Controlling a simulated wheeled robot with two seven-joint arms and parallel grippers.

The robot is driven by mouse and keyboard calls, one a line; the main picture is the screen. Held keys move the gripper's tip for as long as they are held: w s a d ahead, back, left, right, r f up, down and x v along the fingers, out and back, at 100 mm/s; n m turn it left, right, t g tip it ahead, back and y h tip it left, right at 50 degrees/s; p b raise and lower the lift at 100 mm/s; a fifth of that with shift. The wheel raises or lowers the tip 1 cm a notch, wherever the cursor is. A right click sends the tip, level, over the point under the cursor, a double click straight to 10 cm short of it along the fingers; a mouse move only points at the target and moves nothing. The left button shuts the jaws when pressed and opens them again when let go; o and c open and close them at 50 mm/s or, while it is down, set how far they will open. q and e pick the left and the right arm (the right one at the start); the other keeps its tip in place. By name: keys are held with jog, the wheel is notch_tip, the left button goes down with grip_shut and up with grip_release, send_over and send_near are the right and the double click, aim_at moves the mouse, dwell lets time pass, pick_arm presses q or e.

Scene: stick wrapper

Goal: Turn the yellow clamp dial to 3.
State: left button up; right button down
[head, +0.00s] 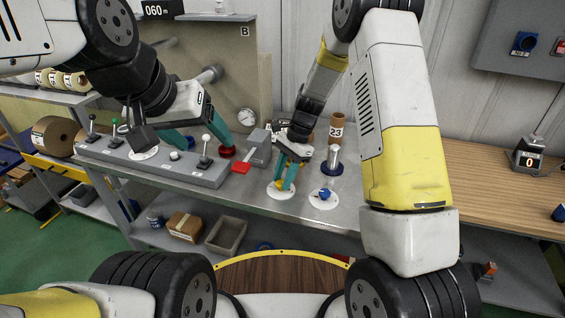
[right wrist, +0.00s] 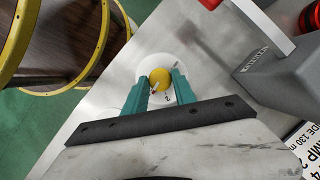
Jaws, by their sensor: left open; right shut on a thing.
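The yellow clamp dial (right wrist: 160,76) is a round yellow knob on a white disc (right wrist: 183,66) set in the metal bench top. In the head view only a bit of the yellow knob (head: 279,183) shows between teal fingers. My right gripper (head: 284,184) points down and is shut on the yellow dial, with one finger on each side.
A blue dial (head: 325,194) on its own white disc sits just right of the yellow one. A grey block with a red handle (head: 242,167) stands to its left.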

jog(key=shift+m+t, duration=0.3)
jog(key=shift+m, duration=0.6)
jog(key=c, duration=1)
grip_release()
jog(key=v, duration=0.7)
jog(key=shift+d+r, duration=0.3)
